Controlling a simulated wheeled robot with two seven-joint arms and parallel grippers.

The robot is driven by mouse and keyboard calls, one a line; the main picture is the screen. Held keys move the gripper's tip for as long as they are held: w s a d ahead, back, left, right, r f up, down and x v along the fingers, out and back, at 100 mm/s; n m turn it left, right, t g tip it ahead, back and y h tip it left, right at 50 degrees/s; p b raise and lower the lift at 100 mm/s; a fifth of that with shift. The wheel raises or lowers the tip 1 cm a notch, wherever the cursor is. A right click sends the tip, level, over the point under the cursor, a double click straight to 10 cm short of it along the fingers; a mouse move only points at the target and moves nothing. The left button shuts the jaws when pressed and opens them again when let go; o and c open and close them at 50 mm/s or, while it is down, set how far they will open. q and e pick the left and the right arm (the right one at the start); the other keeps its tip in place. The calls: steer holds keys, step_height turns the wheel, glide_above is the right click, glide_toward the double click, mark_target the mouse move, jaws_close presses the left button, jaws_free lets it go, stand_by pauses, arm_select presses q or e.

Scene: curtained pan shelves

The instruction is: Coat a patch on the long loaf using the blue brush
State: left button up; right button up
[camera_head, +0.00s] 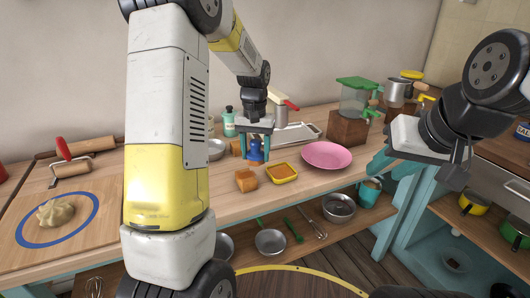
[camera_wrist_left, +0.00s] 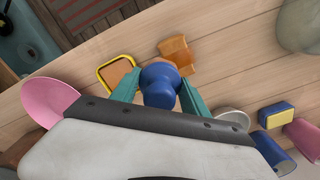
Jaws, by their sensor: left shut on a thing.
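My left gripper (camera_head: 256,150) is shut on the blue brush (camera_head: 256,156), held upright above the wooden counter. In the left wrist view the blue brush (camera_wrist_left: 159,84) sits between the teal fingers and hides what is under it. A yellow-rimmed dish (camera_head: 283,172) with orange-brown contents lies right of the block. My right gripper (camera_head: 391,166) is at the right, its jaw opening unclear.
A pink plate (camera_head: 325,155) lies right of the dish. A board with dough (camera_head: 55,211) is at the left. A metal tray (camera_head: 297,133) and a green-lidded container (camera_head: 357,95) stand at the back.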

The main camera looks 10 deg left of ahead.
mark_target(255, 141)
arm_select(q)
steer(key=shift+r, duration=1.85)
